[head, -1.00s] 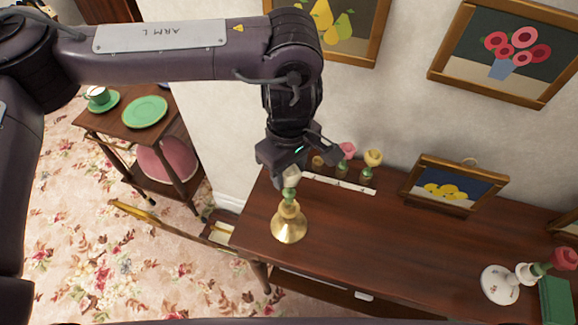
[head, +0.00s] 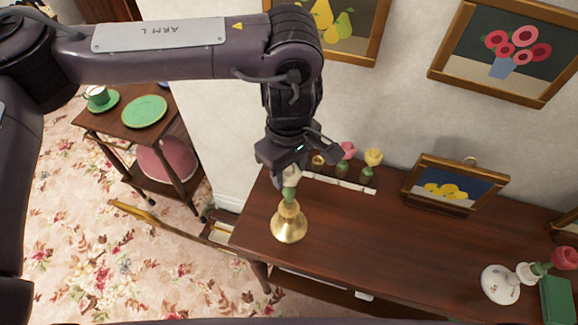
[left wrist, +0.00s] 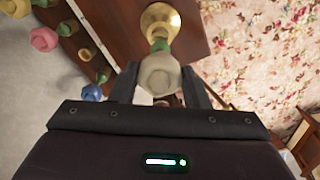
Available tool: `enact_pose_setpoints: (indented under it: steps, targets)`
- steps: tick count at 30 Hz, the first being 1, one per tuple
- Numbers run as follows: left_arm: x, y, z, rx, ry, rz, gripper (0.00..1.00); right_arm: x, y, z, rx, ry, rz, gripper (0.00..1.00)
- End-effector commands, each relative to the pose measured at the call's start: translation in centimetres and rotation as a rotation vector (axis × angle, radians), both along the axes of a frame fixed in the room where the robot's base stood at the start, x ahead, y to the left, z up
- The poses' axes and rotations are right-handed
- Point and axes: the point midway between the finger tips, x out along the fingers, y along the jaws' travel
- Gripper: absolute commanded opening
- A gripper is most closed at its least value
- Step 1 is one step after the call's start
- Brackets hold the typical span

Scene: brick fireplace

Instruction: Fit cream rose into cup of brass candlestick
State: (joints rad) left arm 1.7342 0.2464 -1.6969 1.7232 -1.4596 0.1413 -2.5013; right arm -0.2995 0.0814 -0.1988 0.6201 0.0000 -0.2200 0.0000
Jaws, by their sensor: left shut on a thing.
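The cream rose (head: 291,173) is between the fingers of my left gripper (head: 284,172), which is shut on it. It also shows in the left wrist view (left wrist: 160,74), with its green base pointing toward the candlestick. The brass candlestick (head: 289,224) stands upright at the left end of the dark wooden table; it also shows in the left wrist view (left wrist: 159,20). The rose's green lower part is at the top of the candlestick's cup, in line with it. I cannot tell how deep it sits. My right gripper is not in view.
Behind the candlestick, a white rack (head: 340,182) holds pink and yellow roses near the wall. A framed lemon picture (head: 453,186) stands to the right. A white vase (head: 500,284) with a red rose (head: 565,258) is at far right. The table's middle is clear.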

Motion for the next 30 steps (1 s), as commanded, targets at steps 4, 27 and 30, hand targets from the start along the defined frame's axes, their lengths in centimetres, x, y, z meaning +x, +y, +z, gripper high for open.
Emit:
enact_pose_setpoints:
  steps: [4,27,30]
  targets:
    - [0.01,0.01,0.02,0.000,0.000,0.000,0.26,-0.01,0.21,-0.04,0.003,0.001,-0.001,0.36]
    - [-0.02,-0.01,-0.40,0.000,0.000,0.000,0.26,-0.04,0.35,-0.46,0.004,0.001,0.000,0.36]
    - [-0.02,-0.01,-0.68,0.000,0.000,0.000,0.26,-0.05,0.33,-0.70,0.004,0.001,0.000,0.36]
